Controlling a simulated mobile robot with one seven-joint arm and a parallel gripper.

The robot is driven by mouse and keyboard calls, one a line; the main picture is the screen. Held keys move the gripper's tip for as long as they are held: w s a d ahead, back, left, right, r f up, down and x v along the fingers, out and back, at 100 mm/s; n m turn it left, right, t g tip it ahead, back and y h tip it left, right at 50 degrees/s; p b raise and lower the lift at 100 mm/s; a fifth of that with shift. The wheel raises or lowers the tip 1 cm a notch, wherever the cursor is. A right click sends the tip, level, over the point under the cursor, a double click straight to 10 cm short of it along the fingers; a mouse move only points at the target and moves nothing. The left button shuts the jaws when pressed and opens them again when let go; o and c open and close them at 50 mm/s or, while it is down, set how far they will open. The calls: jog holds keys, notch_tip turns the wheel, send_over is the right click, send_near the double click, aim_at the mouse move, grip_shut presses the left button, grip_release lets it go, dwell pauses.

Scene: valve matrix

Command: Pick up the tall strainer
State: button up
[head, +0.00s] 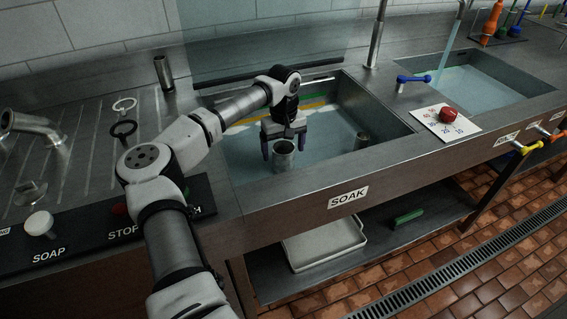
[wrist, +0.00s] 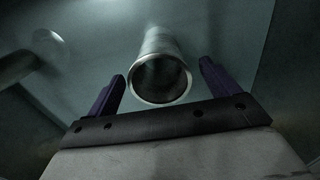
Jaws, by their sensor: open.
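A tall metal cylinder, which looks like the tall strainer (head: 284,158), stands upright in the soak basin (head: 345,182). In the wrist view the strainer (wrist: 160,78) shows its open round rim, dark inside. My gripper (head: 284,150) is open above the basin, pointing down. Its two purple fingers are on either side of the strainer's top, with a gap showing on both sides in the wrist view (wrist: 162,72). The lower part of the strainer is hard to see.
A second metal cylinder (head: 361,141) stands in the basin to the right. Another cylinder (head: 163,73) stands on the drainboard at left. A dial card with a red knob (head: 448,114) lies on the right ledge.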

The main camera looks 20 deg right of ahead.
jog(key=shift+f, duration=1.1)
jog(key=c, duration=1.6)
jog(key=shift+r, duration=0.15)
